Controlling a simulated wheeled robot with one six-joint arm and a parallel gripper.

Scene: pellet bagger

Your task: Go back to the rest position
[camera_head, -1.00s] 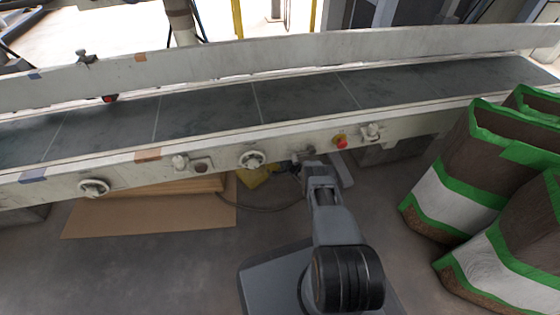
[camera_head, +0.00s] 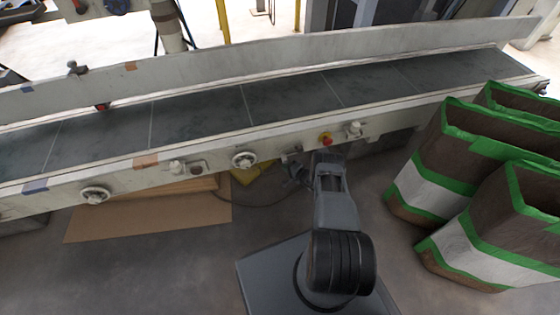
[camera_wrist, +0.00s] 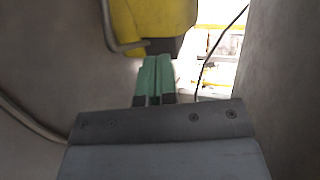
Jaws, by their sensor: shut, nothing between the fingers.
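My gripper (camera_wrist: 155,68) shows in the wrist view with its two green fingers closed together and nothing between them. Its tips are near a yellow and black object (camera_wrist: 155,22), and I cannot tell whether they touch it. In the head view my grey arm reaches forward to the near side of the conveyor. The gripper itself is hard to make out there, small and dark near the conveyor's front rail. The conveyor (camera_head: 290,97) runs across the view with an empty dark belt.
A red stop button (camera_head: 325,138) and several knobs sit on the conveyor's front rail. Brown bags with green edges (camera_head: 440,170) stand close on the right. A flat cardboard sheet (camera_head: 140,222) and a yellow object (camera_head: 253,172) lie under the conveyor. The floor at front left is clear.

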